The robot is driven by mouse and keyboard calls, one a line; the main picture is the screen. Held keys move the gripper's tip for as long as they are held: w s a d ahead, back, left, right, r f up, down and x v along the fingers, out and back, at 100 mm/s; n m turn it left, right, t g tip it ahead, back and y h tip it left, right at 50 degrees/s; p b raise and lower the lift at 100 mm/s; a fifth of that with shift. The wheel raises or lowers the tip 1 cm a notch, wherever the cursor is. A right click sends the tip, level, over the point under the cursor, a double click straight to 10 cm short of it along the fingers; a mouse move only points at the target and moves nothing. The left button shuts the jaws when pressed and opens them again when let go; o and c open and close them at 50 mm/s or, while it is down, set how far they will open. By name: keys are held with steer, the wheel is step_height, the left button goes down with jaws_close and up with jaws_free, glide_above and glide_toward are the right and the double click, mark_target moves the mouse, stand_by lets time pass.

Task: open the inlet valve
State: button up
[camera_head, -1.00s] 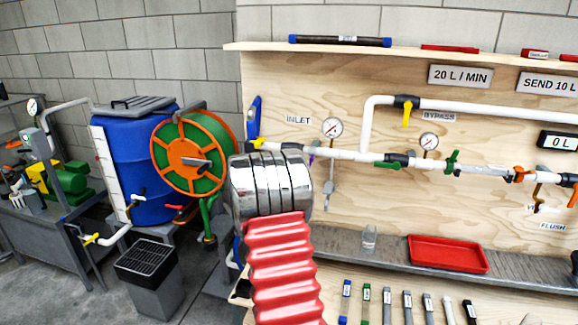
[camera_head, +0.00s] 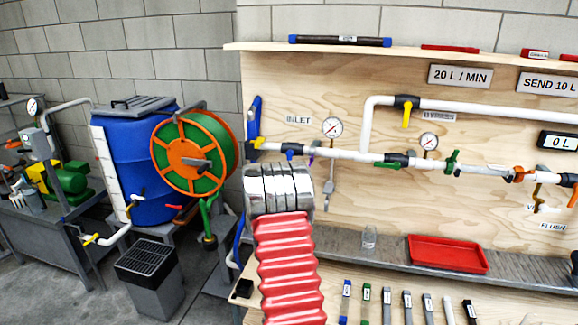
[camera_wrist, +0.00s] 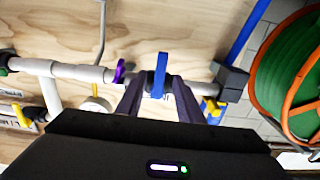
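The inlet valve's blue handle (camera_head: 291,150) is on the white pipe below the INLET label (camera_head: 298,120). In the wrist view the blue handle (camera_wrist: 160,75) stands crosswise to the pipe (camera_wrist: 80,72). My gripper (camera_wrist: 158,82) has its two dark fingers apart, one on each side of the handle. Narrow gaps seem to show between handle and fingertips; I cannot make out contact. In the head view my arm's silver and red links hide the gripper.
A purple handle (camera_wrist: 120,71) is close beside the blue one on the same pipe. A pressure gauge (camera_head: 333,128) is above it. The hose reel (camera_head: 190,155) and blue barrel (camera_head: 130,165) are on the left. A red tray (camera_head: 447,254) lies on the ledge to the right.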

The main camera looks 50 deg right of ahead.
steer(key=shift+x, duration=2.8)
steer(key=shift+c, duration=0.4)
jaws_close()
